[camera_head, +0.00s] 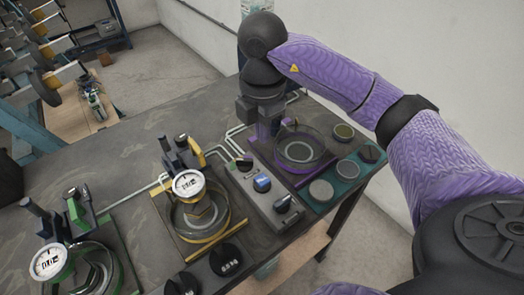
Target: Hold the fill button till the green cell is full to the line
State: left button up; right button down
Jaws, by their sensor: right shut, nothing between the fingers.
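The green cell (126,272) is a round clear vessel on a green-edged base at the lower left, partly cut off by the picture's bottom edge. A white dial gauge (48,263) stands at it, with a green clamp (76,214) behind. I cannot tell its fill level or make out a line. A grey control box (262,205) in the middle carries a black knob (245,163), a blue control (262,184) and a dark control (283,203); which is the fill button is unclear. My right gripper (262,124) is shut and empty, pointing down by the purple cell's clamp.
The yellow cell (237,221) with its gauge stands between the green cell and the box. The purple cell (318,150) is behind the box. A teal tray (345,187) holds round discs at the right edge. Black knobs (226,260) sit in front. Pipes cross the table (130,145).

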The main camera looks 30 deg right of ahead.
aim_at(263, 180)
notch_tip(263, 180, down, 12)
jog(key=shift+r+b, duration=0.1)
jog(key=shift+b, duration=1.05)
jog(key=shift+f, duration=0.45)
